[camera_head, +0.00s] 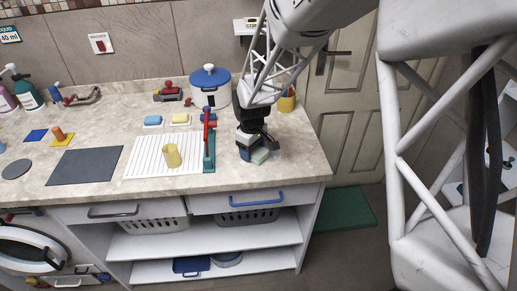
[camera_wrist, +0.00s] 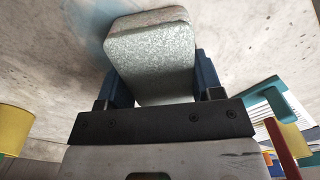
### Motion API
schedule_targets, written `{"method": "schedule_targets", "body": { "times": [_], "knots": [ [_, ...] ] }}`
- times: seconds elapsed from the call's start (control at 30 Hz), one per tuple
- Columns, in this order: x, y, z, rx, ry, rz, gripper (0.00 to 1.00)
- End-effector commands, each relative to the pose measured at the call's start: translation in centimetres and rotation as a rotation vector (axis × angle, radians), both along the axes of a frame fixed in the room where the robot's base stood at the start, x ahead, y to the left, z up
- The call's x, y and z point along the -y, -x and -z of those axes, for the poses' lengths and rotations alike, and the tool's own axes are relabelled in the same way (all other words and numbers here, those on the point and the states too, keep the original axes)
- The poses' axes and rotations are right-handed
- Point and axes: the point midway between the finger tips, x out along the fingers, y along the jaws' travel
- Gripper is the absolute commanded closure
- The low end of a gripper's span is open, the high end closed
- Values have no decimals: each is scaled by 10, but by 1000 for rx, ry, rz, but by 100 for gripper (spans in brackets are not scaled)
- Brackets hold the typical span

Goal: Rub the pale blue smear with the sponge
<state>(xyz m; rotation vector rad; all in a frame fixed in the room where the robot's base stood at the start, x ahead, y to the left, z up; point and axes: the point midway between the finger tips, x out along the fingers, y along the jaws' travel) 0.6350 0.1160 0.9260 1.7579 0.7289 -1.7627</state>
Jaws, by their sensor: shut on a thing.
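My gripper (camera_head: 256,148) is low over the right end of the counter, pointing down. In the wrist view its two dark blue fingers are shut on a grey-green speckled sponge (camera_wrist: 150,60), one on each side. The sponge (camera_head: 261,156) also shows in the head view, below the gripper at the countertop. I cannot tell for sure whether it touches the surface. The pale blue smear (camera_wrist: 97,27) shows in the wrist view as a faint patch beside the sponge's upper left edge. The sponge hides part of that area. I cannot make out the smear in the head view.
Left of my gripper stand a green and red upright piece (camera_head: 209,150) and a white ribbed board (camera_head: 140,160) with a yellow cup (camera_head: 172,156). A blue-lidded pot (camera_head: 211,88) stands behind. A pencil cup (camera_head: 287,101) is at the back right. The counter's right edge is close.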

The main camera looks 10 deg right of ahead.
Motion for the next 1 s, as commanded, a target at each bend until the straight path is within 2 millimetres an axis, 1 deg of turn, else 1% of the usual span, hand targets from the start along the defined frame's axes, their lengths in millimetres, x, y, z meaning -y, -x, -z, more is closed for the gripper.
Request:
{"method": "schedule_targets", "body": {
  "times": [0.07,0.13,0.17,0.27,0.33,0.43,0.5,0.6,0.63,0.77,0.8,0.9,0.97,1.0],
  "knots": [
    [-6,0,-1,1,0,-2,62],
    [1,0,2,1,-1,1,62],
    [4,-1,-3,4,-1,1,62],
    [11,0,1,1,0,1,62],
    [16,0,-3,4,-1,1,62],
    [24,0,2,1,-1,1,62],
    [31,0,-2,2,-1,1,62],
    [40,0,2,1,-1,2,62],
    [43,-1,-3,4,-1,2,62],
    [54,0,2,0,0,1,62],
    [58,-1,-3,2,-1,2,62],
    [67,0,1,1,-1,1,62],
    [72,0,-3,2,-1,1,62],
    [76,0,-1,1,0,2,62]
  ]
}}
